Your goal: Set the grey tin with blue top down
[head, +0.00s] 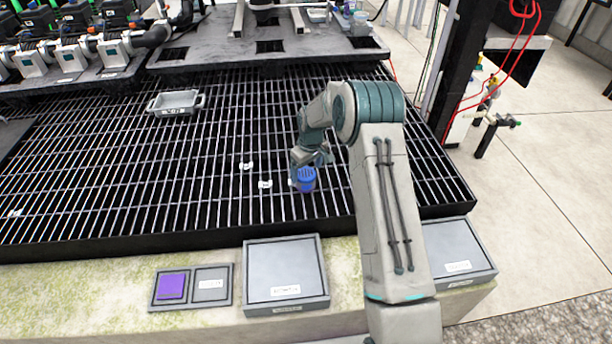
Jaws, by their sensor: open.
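The tin's blue top (305,177) shows on the dark slatted grating (225,205), near its front right part. Little of the grey body can be made out below the top. My gripper (308,164) is just above and behind the tin and open; its fingers are small here and partly merge with the tin. I cannot tell whether a finger still touches it. The tin looks upright.
Two small white pieces (265,184) lie left of the tin. A grey tray (176,103) sits farther back left. Grey square panels (286,268) and a purple square (171,286) line the front ledge. The grating between is mostly clear.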

